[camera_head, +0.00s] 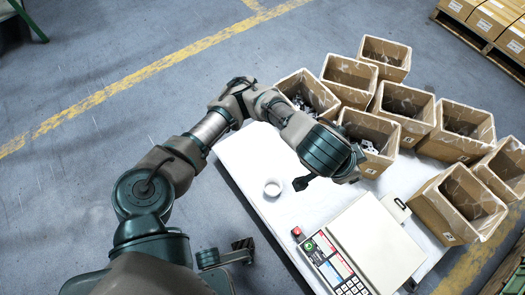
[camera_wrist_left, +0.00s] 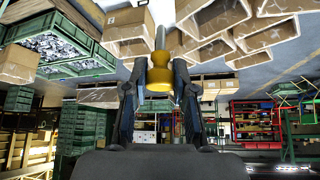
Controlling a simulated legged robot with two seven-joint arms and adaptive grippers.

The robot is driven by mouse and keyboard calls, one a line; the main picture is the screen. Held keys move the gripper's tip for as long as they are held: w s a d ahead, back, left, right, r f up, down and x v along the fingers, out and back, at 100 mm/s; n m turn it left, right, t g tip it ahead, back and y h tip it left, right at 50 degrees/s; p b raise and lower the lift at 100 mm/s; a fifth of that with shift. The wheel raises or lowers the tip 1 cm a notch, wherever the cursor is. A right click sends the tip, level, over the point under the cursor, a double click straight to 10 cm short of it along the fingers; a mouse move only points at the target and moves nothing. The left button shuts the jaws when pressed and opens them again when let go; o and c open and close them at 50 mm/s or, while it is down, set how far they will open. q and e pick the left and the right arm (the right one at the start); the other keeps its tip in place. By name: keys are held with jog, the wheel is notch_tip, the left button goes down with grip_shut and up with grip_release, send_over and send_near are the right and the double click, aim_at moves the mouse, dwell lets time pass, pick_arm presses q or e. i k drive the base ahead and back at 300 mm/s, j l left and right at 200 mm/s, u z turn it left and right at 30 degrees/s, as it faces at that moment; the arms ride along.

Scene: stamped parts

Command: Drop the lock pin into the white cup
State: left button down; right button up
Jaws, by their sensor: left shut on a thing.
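The white cup (camera_head: 272,188) stands upright on the white table (camera_head: 247,158), near its left edge. My left gripper (camera_head: 302,183) is over the table, just right of the cup in the head view. In the left wrist view my left gripper (camera_wrist_left: 160,75) is shut on the lock pin (camera_wrist_left: 160,83), with a finger on each side of its yellow knob. The pin's grey metal shaft (camera_wrist_left: 160,38) points away from the palm. I cannot make out the pin in the head view. My right gripper does not show.
Several cardboard boxes stand at the back and right of the table; one box (camera_head: 308,90) at the back holds metal parts. A scale (camera_head: 375,240) with a keypad sits at the table's front. The white surface around the cup is clear.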

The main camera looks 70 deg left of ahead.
aim_at(272, 190)
jog(key=k+l+u, duration=0.15)
jog(key=k+u, duration=0.55)
jog(key=k+j+u, duration=0.1)
jog(key=k+u, duration=0.25)
jog(key=k+j, duration=0.1)
jog(key=k, duration=0.25)
jog(key=i+l+u, duration=0.1)
jog(key=i+l, duration=0.4)
jog(key=i, duration=0.25)
jog(key=i+l+u, duration=0.1)
jog(key=i+l, duration=0.5)
jog(key=i, duration=0.1)
